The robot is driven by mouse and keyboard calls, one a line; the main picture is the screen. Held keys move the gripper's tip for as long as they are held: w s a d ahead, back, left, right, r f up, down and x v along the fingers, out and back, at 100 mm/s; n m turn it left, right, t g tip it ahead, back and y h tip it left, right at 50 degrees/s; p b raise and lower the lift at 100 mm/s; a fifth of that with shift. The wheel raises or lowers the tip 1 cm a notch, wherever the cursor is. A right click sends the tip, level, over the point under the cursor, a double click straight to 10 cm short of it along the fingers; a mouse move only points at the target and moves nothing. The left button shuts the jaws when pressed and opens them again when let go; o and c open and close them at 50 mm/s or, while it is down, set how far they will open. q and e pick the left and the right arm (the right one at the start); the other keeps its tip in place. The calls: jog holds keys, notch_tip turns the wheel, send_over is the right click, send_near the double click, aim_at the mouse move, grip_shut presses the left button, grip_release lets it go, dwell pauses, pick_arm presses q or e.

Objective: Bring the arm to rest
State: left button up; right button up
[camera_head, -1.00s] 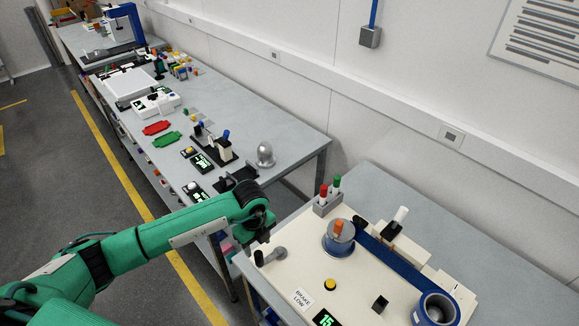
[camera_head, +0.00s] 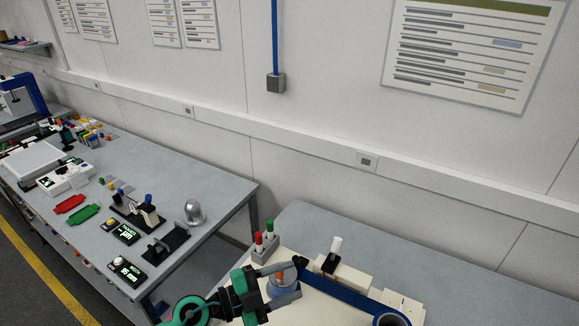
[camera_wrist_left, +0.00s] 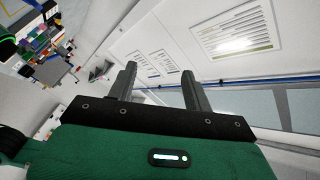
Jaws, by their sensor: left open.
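My left gripper (camera_head: 300,277) is at the bottom middle of the head view, at the end of my green arm, in front of the cream-topped station on the near bench. Its two grey fingers are apart. In the left wrist view the gripper (camera_wrist_left: 160,69) is open, with nothing between the fingers. Behind the fingers in the head view, an orange-topped part (camera_head: 280,276) on the station is partly hidden. My right gripper is not in view.
The left bench (camera_head: 172,168) carries a metal dome (camera_head: 194,212), several displays and coloured parts.

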pick_arm(q)
jog(key=w+a+r+n+t+y, duration=0.3)
jog(key=a+r+n+t+y, duration=0.35)
jog(key=a+n+t, duration=0.4)
jog(key=s+a+f+n+y, duration=0.2)
jog(key=a+f+n+y, duration=0.55)
jog(key=n+y, duration=0.25)
jog(key=s+a+f+n+g+y, duration=0.2)
jog(key=s+a+f+g, duration=0.3)
jog(key=s+f+g, duration=0.35)
jog(key=s+d+f+g+h, duration=0.1)
jog(key=s+f+g, duration=0.15)
jog(key=s, duration=0.45)
jog(key=s+f+g+h, duration=0.1)
jog(key=s+f+g, duration=0.15)
jog(key=s, duration=0.35)
notch_tip(320, 180, down, 37)
jog(key=m+g+b, duration=0.1)
jog(key=g+b, duration=0.1)
jog(key=b, duration=0.4)
jog(key=s+a+f+b, duration=0.1)
jog(key=s+f+b, duration=0.2)
jog(key=s+f, duration=0.7)
jog(key=s+a+f+g+b, duration=0.1)
jog(key=s+a+f+b, duration=0.1)
jog(key=s+f, duration=0.8)
notch_tip(320, 180, down, 6)
jog(key=shift+f+b, duration=0.1)
jog(key=shift+b, duration=0.6)
